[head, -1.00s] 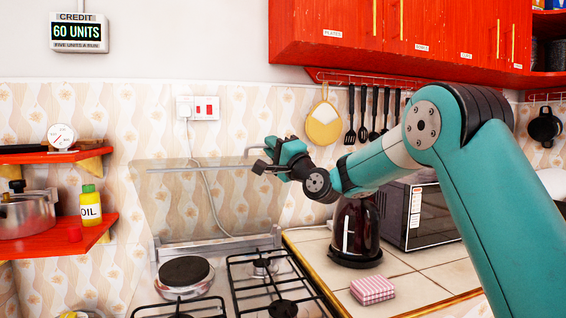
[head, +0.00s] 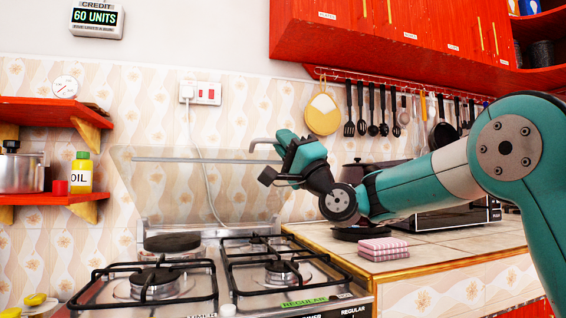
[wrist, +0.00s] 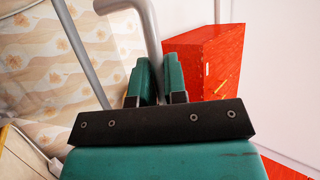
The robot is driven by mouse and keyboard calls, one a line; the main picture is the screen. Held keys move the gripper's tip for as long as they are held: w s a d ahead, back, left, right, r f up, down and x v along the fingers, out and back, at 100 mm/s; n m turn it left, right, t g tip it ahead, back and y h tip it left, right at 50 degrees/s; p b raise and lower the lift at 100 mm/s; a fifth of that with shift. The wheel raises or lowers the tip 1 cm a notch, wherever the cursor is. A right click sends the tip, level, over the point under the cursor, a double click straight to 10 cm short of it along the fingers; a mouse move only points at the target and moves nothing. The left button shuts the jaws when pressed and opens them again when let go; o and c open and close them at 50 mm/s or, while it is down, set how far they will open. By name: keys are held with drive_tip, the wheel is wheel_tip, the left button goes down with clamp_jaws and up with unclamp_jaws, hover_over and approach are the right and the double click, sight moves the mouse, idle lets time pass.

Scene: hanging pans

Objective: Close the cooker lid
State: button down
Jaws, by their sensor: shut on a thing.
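The cooker lid (head: 175,190) is a clear glass panel with a metal bar across it. It stands raised, hinged at the back of the cooker (head: 217,262), above the burners. A curved grey metal handle (head: 262,142) sticks out at its upper right. My gripper (head: 282,153) is at that handle, reaching in from the right. In the wrist view, the grey handle tube (wrist: 149,35) runs down to my gripper's teal fingers (wrist: 159,82), which are shut on it. The exact contact is partly hidden behind the fingers.
A dark pot-like item (head: 357,172) and microwave stand behind my arm. Red shelves (head: 50,110) at left hold a pot and oil bottle (head: 81,173). Utensils hang on the wall.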

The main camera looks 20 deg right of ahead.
drive_tip(key=shift+s+f+n+y+b, duration=0.35)
drive_tip(key=shift+f+b, duration=0.5)
drive_tip(key=shift+b, duration=0.35)
drive_tip(key=shift+s+f+n+y+b, duration=0.25)
drive_tip(key=shift+s+f+y+b, duration=0.15)
drive_tip(key=shift+f+b, duration=0.65)
drive_tip(key=shift+s+f+n+y+b, duration=0.35)
drive_tip(key=shift+f+b, duration=0.3)
drive_tip(key=shift+b, duration=0.7)
drive_tip(key=shift+s, duration=0.1)
drive_tip(key=c, duration=1.5)
unclamp_jaws()
drive_tip(key=shift+o, duration=0.2)
drive_tip(key=b+v, duration=0.7)
drive_tip(key=v, duration=0.5)
drive_tip(key=shift+b, duration=0.4)
